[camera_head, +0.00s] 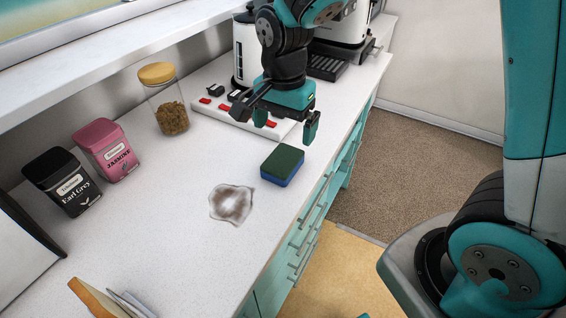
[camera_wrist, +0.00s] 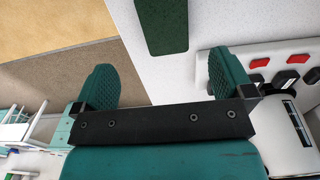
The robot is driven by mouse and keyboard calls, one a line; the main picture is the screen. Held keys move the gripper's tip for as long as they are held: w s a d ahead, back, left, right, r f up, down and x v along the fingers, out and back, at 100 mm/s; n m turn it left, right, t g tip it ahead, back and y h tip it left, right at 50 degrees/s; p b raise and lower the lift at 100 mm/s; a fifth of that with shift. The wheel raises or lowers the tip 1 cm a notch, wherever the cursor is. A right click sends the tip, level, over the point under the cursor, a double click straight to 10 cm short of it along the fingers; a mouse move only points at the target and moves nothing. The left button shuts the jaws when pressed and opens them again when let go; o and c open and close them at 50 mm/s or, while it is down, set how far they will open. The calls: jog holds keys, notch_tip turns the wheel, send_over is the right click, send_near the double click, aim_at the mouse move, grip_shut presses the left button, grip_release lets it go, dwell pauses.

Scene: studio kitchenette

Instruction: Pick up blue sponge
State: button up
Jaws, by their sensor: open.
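The blue sponge (camera_head: 282,166) with a dark green top lies on the white counter (camera_head: 180,220) near its front edge. In the wrist view its green top (camera_wrist: 163,25) shows at the upper middle, cut off by the picture's edge. My gripper (camera_head: 287,126) is above the counter, just behind the sponge in the head view. Its two green-padded fingers are apart with nothing between them. In the wrist view my gripper (camera_wrist: 163,85) is open, and the sponge is beyond the fingertips, not between them.
A power strip (camera_head: 235,117) with red switches lies behind the sponge. A glass jar (camera_head: 166,100), a pink tin (camera_head: 106,150) and a black tin (camera_head: 62,182) stand along the wall. A brown stain (camera_head: 232,204) lies left of the sponge. Bare counter surrounds it.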

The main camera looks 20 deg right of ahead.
aim_at(283, 159)
notch_tip(283, 159, down, 5)
jog(key=shift+w+f+p, duration=0.2)
jog(key=shift+f+p, duration=0.1)
jog(key=shift+f, duration=1.05)
jog(key=shift+w+f+p, duration=0.2)
jog(key=shift+f+p, duration=0.1)
jog(key=shift+f, duration=1)
jog(key=c, duration=1.1)
jog(key=shift+o, duration=0.2)
notch_tip(283, 159, up, 20)
jog(key=shift+b, duration=0.35)
jog(key=shift+o, duration=1.1)
jog(key=shift+c, duration=0.5)
